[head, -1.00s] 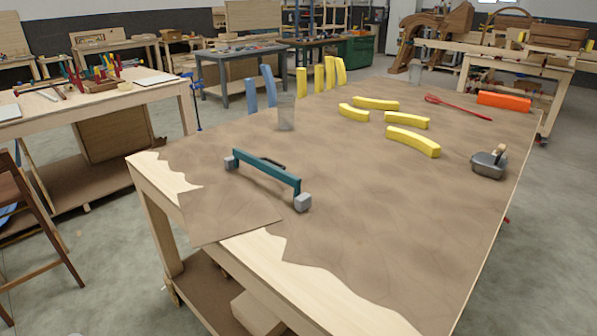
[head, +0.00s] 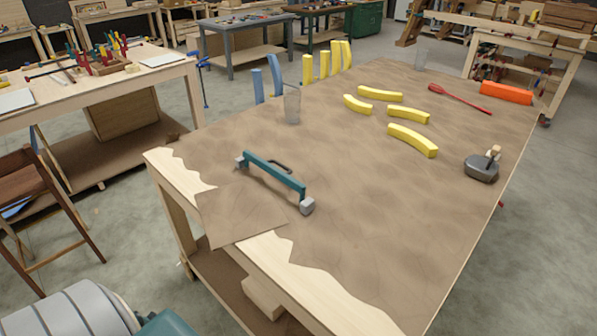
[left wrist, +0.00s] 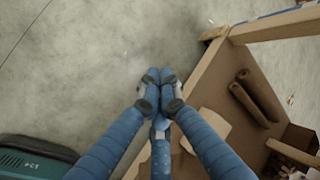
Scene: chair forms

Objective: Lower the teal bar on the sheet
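The teal bar (head: 273,175) spans between two grey end blocks (head: 307,206) near the front left of the table. A dark curved handle (head: 281,167) shows behind its middle. The bar looks raised off the brown sheet (head: 340,205), with the blocks on the sheet. The sheet covers most of the tabletop, and a flap hangs over the near edge. My left gripper (left wrist: 160,76) shows in the left wrist view over the floor beside the table's lower shelf. Its blue fingers meet at the tips with nothing visible between them. My right gripper is in neither view.
Yellow curved pieces (head: 412,140), a clear cup (head: 291,105), a dark pot-like tool (head: 482,167), a red tool (head: 459,98) and an orange block (head: 506,93) sit on the sheet. A wooden chair (head: 45,215) stands left. Floor is open between chair and table.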

